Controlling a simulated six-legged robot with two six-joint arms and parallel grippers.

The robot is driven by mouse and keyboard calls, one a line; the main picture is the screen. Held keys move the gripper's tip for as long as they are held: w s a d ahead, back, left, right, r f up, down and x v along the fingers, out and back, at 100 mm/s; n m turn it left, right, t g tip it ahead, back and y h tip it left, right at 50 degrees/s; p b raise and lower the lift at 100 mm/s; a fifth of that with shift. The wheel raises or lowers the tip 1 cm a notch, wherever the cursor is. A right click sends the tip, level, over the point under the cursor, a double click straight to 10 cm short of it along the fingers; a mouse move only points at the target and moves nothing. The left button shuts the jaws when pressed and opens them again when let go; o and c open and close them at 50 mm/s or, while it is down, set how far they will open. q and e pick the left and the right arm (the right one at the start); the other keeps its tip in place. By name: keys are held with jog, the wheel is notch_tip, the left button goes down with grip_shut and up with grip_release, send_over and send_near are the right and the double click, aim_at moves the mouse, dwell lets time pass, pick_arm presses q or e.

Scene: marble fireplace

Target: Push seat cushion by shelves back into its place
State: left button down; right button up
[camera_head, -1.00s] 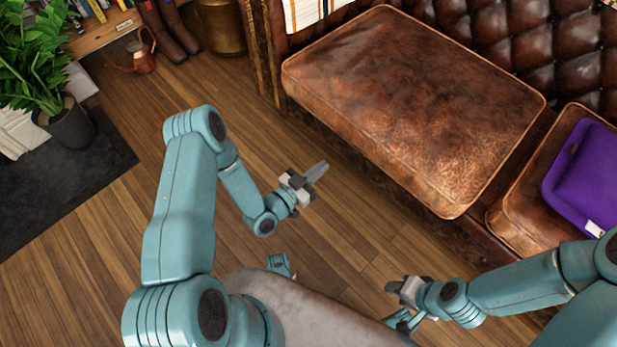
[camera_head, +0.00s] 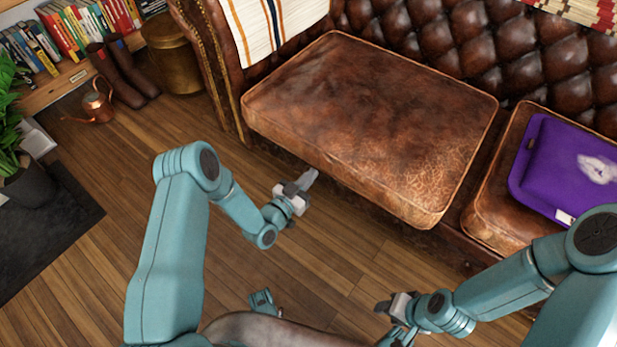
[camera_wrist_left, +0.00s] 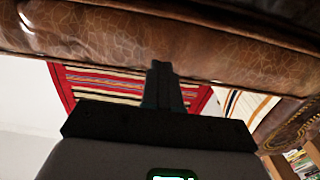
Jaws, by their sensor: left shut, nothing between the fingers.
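The brown leather seat cushion (camera_head: 370,115) nearest the shelves lies askew on the sofa, its front edge jutting out over the floor side. My left gripper (camera_head: 308,181) is shut and empty, in front of and below that front edge. In the left wrist view its closed fingers (camera_wrist_left: 162,80) point at the cushion's cracked leather side (camera_wrist_left: 120,42); I cannot tell whether they touch. My right gripper (camera_head: 384,306) is lower, over the floor and away from the cushion; its jaw opening is unclear.
A second seat cushion (camera_head: 490,215) with a purple pillow (camera_head: 555,170) sits to the right. Left are the sofa arm (camera_head: 215,75), brass pot (camera_head: 172,58), boots (camera_head: 122,75), copper watering can (camera_head: 97,105) and bookshelf (camera_head: 45,75). The wooden floor before the sofa is clear.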

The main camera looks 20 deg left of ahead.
aim_at(322, 163)
pick_arm(q)
jog(key=shift+b+x, duration=0.95)
jog(key=shift+x, duration=0.7)
jog(key=shift+w, duration=0.1)
jog(key=shift+p+v, duration=0.3)
jog(key=shift+v, duration=1.45)
jog(key=p+v, duration=0.1)
jog(key=v, duration=1.3)
